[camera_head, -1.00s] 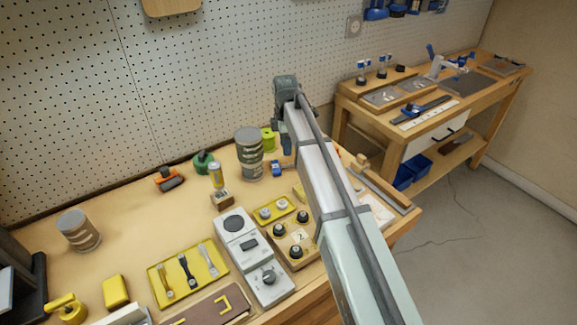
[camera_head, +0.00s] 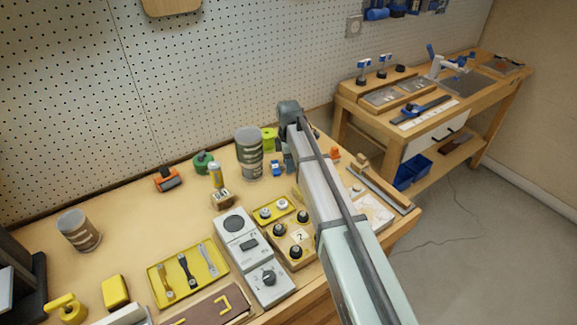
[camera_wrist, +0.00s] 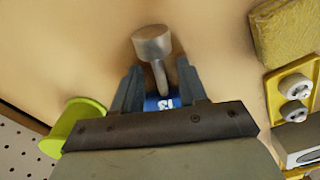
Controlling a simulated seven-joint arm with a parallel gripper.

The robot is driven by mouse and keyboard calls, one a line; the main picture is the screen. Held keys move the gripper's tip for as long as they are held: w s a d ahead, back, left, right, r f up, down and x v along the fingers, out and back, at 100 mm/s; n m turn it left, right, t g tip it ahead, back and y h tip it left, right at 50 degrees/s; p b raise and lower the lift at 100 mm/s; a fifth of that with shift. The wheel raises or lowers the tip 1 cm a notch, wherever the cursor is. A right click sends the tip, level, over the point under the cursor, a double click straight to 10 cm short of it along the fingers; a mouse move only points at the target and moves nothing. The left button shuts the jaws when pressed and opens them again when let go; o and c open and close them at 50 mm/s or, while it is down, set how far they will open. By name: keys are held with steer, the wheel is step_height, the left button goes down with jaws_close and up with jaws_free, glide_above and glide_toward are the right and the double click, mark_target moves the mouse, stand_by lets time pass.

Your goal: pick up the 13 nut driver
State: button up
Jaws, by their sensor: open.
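The 13 nut driver shows in the wrist view as a blue handle (camera_wrist: 163,103) marked 13, with a metal shaft and a round grey metal head (camera_wrist: 152,43). My gripper (camera_wrist: 159,72) is open, with one finger on each side of the blue handle and shaft. Whether the fingers touch it cannot be told. The handle's lower part is hidden by the gripper body. In the head view, my gripper (camera_head: 289,160) is low over the back of the bench, partly hidden by my arm, beside a small blue piece (camera_head: 276,168) that looks like the nut driver.
A lime green spool (camera_wrist: 72,127) stands close to the left finger.

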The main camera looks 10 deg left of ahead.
jaws_close()
stand_by(0.3)
stand_by(0.6)
